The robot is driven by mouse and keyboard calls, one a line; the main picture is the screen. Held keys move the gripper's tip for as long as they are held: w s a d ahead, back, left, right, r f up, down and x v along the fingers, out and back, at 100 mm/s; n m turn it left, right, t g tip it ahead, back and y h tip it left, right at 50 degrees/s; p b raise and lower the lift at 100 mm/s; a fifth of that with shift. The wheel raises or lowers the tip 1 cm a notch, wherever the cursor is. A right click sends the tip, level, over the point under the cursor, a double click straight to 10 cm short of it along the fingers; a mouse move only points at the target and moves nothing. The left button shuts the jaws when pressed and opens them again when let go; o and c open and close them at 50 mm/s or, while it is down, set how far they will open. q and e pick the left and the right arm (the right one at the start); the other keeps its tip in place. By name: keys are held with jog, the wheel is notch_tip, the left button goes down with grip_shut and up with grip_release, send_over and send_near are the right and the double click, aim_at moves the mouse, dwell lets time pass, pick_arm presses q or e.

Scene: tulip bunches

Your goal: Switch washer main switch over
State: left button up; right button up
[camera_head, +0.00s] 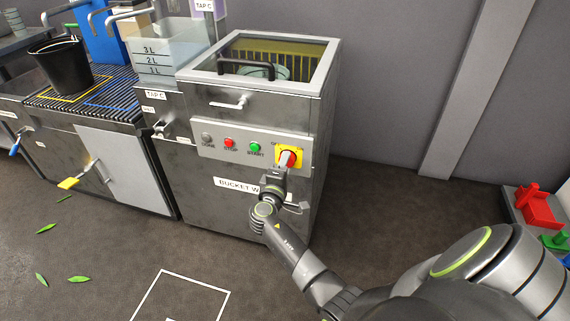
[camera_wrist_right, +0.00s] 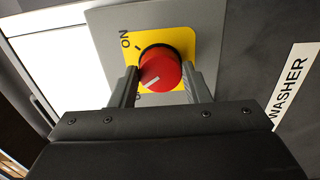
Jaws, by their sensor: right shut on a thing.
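The washer (camera_head: 240,130) is a steel cabinet with a glass-topped lid. Its main switch is a red rotary knob (camera_head: 289,158) on a yellow plate (camera_head: 296,149), at the right end of the grey control panel. My right gripper (camera_head: 284,166) is at this knob. In the right wrist view, its two fingers lie on either side of the red knob (camera_wrist_right: 164,66) and are shut on it. The knob's white mark points toward the lower left of that picture, away from the ON label (camera_wrist_right: 125,39). The other label is mostly hidden by a finger. My left gripper is not in view.
Left of the knob are a green START button (camera_head: 254,147), a red STOP button (camera_head: 229,143) and a grey lamp (camera_head: 207,138). A bench with a black bucket (camera_head: 62,66) stands to the left. Leaves and a white floor outline (camera_head: 185,290) lie in front.

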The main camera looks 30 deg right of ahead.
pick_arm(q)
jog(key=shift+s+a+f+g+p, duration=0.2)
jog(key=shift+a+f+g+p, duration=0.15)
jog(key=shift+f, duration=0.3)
pick_arm(e)
jog(key=shift+w+r+n, duration=0.1)
jog(key=shift+n, duration=1.2)
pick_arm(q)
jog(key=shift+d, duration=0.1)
pick_arm(e)
jog(key=o, duration=1)
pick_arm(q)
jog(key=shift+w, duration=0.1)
